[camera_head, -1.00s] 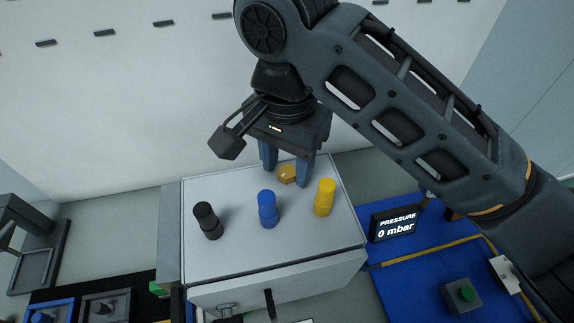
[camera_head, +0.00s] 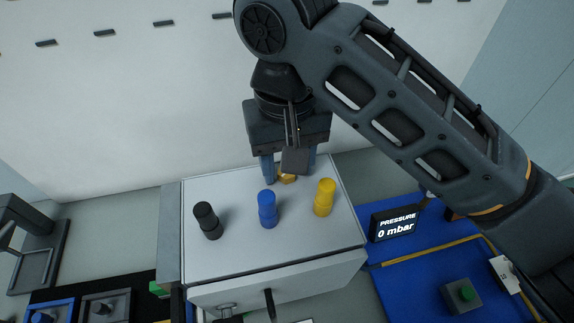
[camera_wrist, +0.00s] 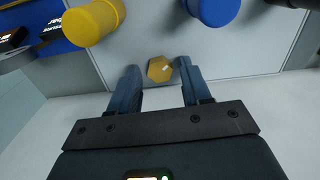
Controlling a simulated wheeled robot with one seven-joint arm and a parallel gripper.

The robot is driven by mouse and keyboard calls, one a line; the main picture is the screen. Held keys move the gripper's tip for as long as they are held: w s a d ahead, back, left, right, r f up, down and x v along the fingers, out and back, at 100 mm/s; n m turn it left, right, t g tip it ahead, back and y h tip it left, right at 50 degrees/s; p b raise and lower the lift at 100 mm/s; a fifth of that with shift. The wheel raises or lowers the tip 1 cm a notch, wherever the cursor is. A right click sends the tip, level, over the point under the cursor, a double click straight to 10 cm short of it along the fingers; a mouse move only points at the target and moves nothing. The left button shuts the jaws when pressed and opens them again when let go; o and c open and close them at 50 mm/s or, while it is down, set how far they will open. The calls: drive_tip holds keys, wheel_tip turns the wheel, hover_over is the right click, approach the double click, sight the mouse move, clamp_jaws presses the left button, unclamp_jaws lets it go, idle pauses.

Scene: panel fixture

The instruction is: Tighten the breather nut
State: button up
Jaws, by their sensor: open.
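The breather nut (camera_head: 287,178) is a small brass hexagon on top of the white box (camera_head: 240,250), near its back edge. In the wrist view the nut (camera_wrist: 160,69) lies between the two blue-grey fingertips. My gripper (camera_head: 289,174) points down over it, open, with a finger on each side. The nut is partly hidden by my wrist in the head view.
A black knob (camera_head: 207,220), a blue knob (camera_head: 267,208) and a yellow knob (camera_head: 324,197) stand on the box in front of the nut. A pressure display (camera_head: 396,225) reading 0 mbar and a green button (camera_head: 466,293) are at the right. A white wall is behind.

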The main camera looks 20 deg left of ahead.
drive_tip(key=n, duration=0.3)
drive_tip(key=shift+n, duration=2.3)
clamp_jaws()
drive_tip(key=shift+m, duration=1.8)
